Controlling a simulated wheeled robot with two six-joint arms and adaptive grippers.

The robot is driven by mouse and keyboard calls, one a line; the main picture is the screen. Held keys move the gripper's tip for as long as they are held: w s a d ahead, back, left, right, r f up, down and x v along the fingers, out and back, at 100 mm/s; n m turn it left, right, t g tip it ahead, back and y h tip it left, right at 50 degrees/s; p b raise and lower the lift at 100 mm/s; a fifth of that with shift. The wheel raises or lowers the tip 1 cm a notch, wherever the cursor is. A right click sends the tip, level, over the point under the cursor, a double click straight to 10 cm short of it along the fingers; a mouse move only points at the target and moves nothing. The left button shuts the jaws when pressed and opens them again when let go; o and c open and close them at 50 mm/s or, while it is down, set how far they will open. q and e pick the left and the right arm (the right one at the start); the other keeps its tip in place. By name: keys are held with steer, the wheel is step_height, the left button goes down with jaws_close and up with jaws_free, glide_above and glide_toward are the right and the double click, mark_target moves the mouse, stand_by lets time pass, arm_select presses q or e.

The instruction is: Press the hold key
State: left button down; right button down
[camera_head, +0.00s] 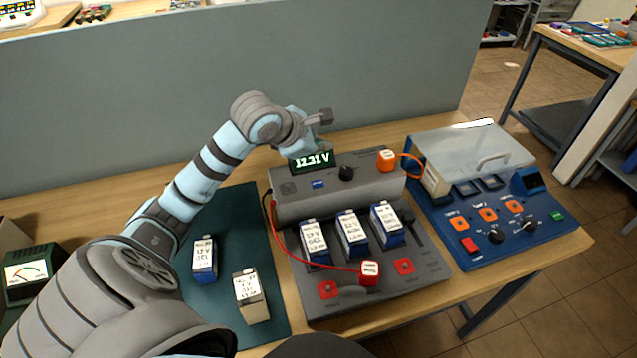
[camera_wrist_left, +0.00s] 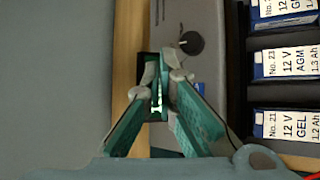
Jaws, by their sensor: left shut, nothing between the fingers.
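The grey battery tester (camera_head: 350,200) stands on the bench with a raised back section. Its lit display (camera_head: 311,161) reads 12.31 V. A small blue key (camera_head: 318,184) with a pale label sits on its panel below the display; the lettering is too small to read. A black knob (camera_head: 346,174) is right of it. My left gripper (camera_head: 312,132) is shut and empty, above and behind the display. My right gripper is out of view.
Several batteries stand in the tester's tray; two more batteries (camera_head: 204,259) (camera_head: 250,296) stand on a green mat (camera_head: 230,222). A red plug (camera_head: 370,271) and an orange plug (camera_head: 386,159) have cables. A blue charger (camera_head: 490,215) is at right; a grey partition (camera_head: 380,70) rises behind.

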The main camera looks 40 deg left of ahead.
arm_select(q)
steer(key=b, duration=0.5)
glide_above(320, 185)
step_height(320, 185, down, 7)
steer(key=shift+s+f, duration=0.1)
steer(key=shift+f, duration=0.05)
steer(key=shift+f+b, duration=0.3)
steer(key=shift+b, duration=0.1)
steer(key=shift+r, duration=0.1)
stand_by(0.5)
steer(key=shift+f+b, duration=0.5)
steer(key=shift+f+b, duration=0.35)
steer(key=shift+b, duration=0.05)
stand_by(0.4)
steer(key=shift+r, duration=0.1)
steer(key=shift+r+p, duration=0.5)
steer(key=shift+r, duration=0.25)
